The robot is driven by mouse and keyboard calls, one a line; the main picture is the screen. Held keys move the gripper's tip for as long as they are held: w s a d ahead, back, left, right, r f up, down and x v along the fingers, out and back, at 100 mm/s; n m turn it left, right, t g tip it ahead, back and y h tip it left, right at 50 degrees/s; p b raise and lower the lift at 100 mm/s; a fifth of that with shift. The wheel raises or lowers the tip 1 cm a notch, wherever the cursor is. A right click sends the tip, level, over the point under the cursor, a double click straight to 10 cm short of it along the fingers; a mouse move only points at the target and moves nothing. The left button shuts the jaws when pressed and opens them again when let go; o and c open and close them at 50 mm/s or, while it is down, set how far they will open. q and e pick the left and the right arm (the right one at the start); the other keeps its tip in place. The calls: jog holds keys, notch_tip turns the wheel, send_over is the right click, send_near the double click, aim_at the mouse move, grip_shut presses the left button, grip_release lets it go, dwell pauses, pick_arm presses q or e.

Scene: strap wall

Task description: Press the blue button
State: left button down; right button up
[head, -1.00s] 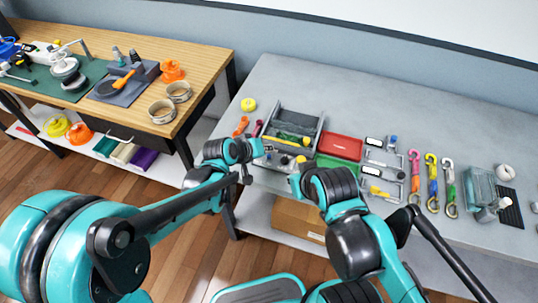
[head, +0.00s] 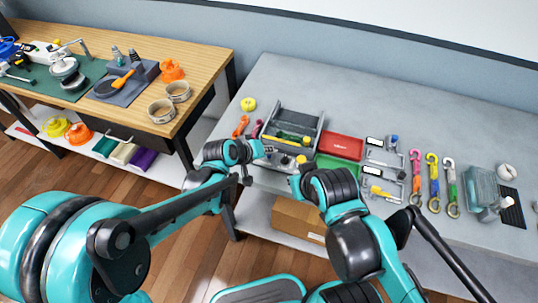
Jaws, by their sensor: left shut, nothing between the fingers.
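My left gripper (head: 268,149) is small in the head view, at the front edge of the grey table beside the grey tray. Its fingers look shut, with nothing seen between them. My right arm's wrist (head: 330,188) is at the table's front edge, right of the left gripper; it mostly hides the right gripper, so its fingers cannot be made out. A small blue-topped item (head: 393,140) stands at the back of the clear holder, but I cannot tell whether it is a button. Small round yellow and dark spots show at the tray's front, partly covered by the arms.
The grey table (head: 400,105) holds a grey tray (head: 297,112), a red bin (head: 341,146), a green bin (head: 335,166), coloured straps (head: 433,180) and a clear box (head: 481,186). A yellow roll (head: 248,104) lies left. The table's back strip is clear. A wooden bench (head: 200,62) stands left.

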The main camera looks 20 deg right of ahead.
aim_at(267, 159)
pick_arm(q)
jog(key=shift+f+b, duration=0.4)
dwell(0.3)
jog(key=shift+r, duration=0.2)
jog(key=shift+r+p, duration=0.65)
jog(key=shift+r, duration=0.1)
notch_tip(267, 159, up, 5)
jog(key=p, duration=0.4)
dwell(0.8)
